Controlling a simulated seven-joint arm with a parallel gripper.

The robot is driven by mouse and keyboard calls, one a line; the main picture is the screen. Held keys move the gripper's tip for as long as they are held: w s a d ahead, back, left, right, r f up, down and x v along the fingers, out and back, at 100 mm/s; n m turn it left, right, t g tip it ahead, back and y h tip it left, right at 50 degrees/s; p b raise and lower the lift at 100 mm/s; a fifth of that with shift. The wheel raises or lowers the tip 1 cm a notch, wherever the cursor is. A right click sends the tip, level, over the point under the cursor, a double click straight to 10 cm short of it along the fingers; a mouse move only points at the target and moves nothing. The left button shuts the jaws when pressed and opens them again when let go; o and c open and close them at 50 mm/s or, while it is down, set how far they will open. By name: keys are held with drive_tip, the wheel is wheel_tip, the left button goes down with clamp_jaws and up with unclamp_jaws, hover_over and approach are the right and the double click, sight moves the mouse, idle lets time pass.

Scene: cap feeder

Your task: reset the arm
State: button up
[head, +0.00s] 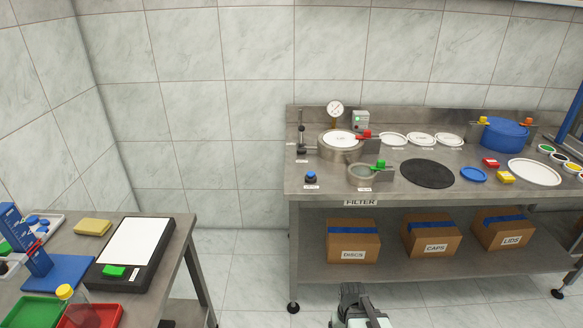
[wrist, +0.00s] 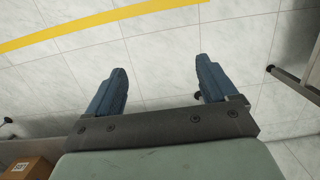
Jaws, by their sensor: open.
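My gripper (head: 352,291) shows at the bottom middle of the head view, in front of the steel filter bench and low over the floor. In the wrist view my gripper (wrist: 160,84) has its two blue fingers spread well apart, with nothing between them. Most of my arm is out of view.
The filter bench (head: 330,188) stands at the right, with labelled boxes, such as the DISCS box (head: 353,242), on its lower shelf. A side table (head: 180,235) with trays is at the left. Open floor (head: 240,265) lies between them.

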drive_tip(key=s+f+g, duration=0.2)
drive_tip(key=s+f, duration=0.5)
drive_tip(key=s, duration=0.4)
drive_tip(key=s+f+g, duration=0.3)
drive_tip(key=s+f, duration=0.3)
drive_tip(key=s, duration=0.6)
drive_tip(key=shift+s+f, duration=0.2)
drive_tip(key=shift+f, duration=0.15)
